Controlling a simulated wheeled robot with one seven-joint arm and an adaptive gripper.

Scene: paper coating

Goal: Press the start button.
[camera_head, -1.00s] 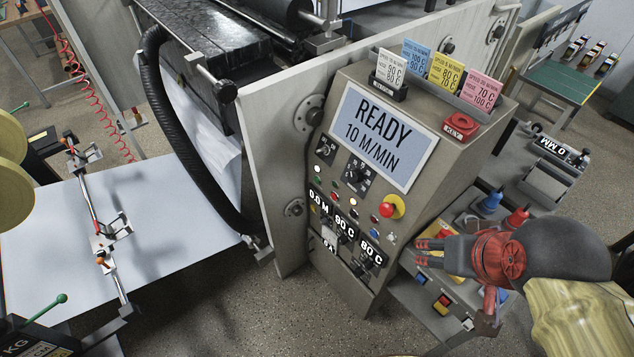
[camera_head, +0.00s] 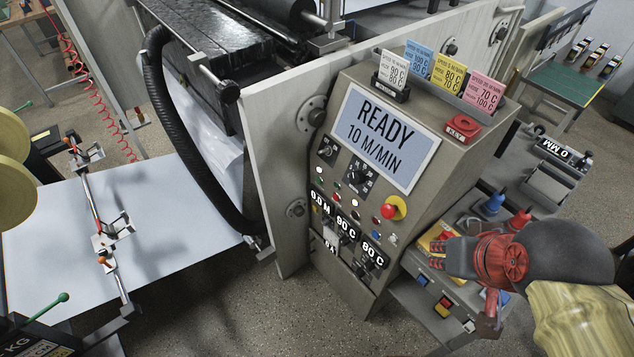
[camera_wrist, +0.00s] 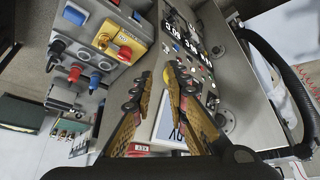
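The grey control panel (camera_head: 325,245) stands in the middle of the head view. Its screen (camera_head: 385,138) reads READY, 10 M/MIN. Small coloured buttons and lamps sit below the screen, including a small green one (camera_head: 320,182); no start label is readable. A red mushroom button (camera_head: 388,211) sits on a yellow base at the panel's right edge. My gripper (camera_head: 436,252) is right of the panel, apart from the buttons in the head view. In the wrist view my gripper (camera_wrist: 158,72) has a narrow gap between its fingertips and holds nothing. The right finger partly hides the panel's yellow base.
A yellow box with a red button (camera_wrist: 122,42) and blue and red connectors stand beside the panel. Coloured cards (camera_head: 447,73) and a red KEY piece (camera_head: 462,127) are on top. A black hose (camera_head: 180,130) hangs left. Floor in front is clear.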

